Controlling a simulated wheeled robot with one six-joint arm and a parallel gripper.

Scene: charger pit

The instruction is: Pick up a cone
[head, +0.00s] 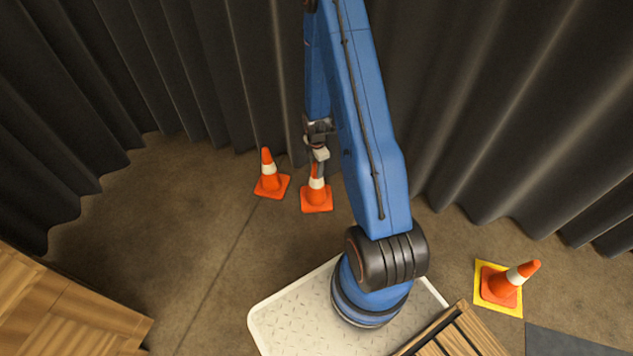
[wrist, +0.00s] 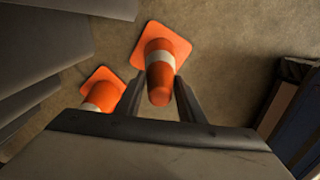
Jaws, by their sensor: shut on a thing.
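An orange cone with a white band (head: 317,196) stands on the floor or just above it, under my gripper (head: 318,168). I cannot tell whether its base touches the floor. The same cone shows between the two fingers in the wrist view (wrist: 160,72), and my gripper there (wrist: 178,98) is shut on its upper part. A second orange cone (head: 269,178) stands upright just to the left. It also shows at the lower left of the wrist view (wrist: 102,92), partly hidden by my gripper body. A third cone (head: 507,284) stands on a yellow square (head: 482,271) at the right.
Dark curtains (head: 500,110) close off the back and sides. A wooden crate or pallet (head: 60,315) lies at the lower left. Brown floor (head: 180,220) is free left of the cones. A dark grey panel (head: 570,342) lies at the lower right.

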